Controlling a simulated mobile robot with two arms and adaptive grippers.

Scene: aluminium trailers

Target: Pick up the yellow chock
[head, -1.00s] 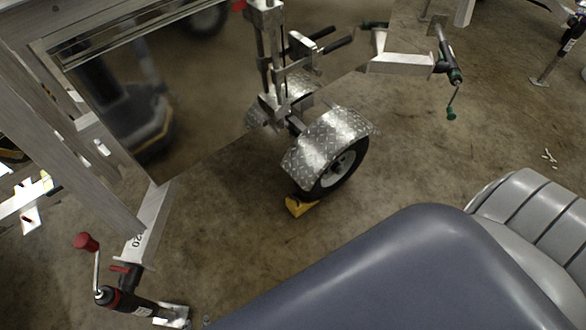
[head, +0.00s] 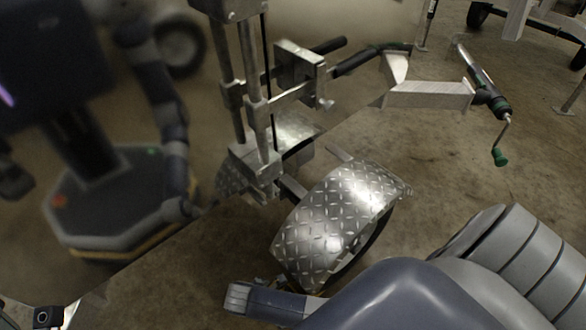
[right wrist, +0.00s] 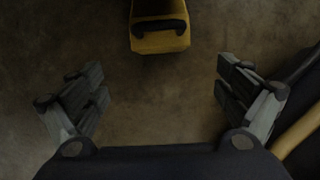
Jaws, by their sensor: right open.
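The yellow chock (right wrist: 160,43) shows at the top middle of the right wrist view, with a black band across it. It rests on the brown floor. My right gripper (right wrist: 160,88) is open and empty, its two fingers spread wide. The chock lies beyond the fingertips, roughly centred between them, and does not touch either finger. In the head view the chock is hidden behind my right arm and the wheel. My left gripper is not in view.
The trailer wheel stands under a diamond-plate fender (head: 330,215) in the head view. A metal post with clamps (head: 255,110) rises beside it. A reflective panel (head: 200,130) fills the left. A crank jack with a green handle (head: 499,157) is at the right.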

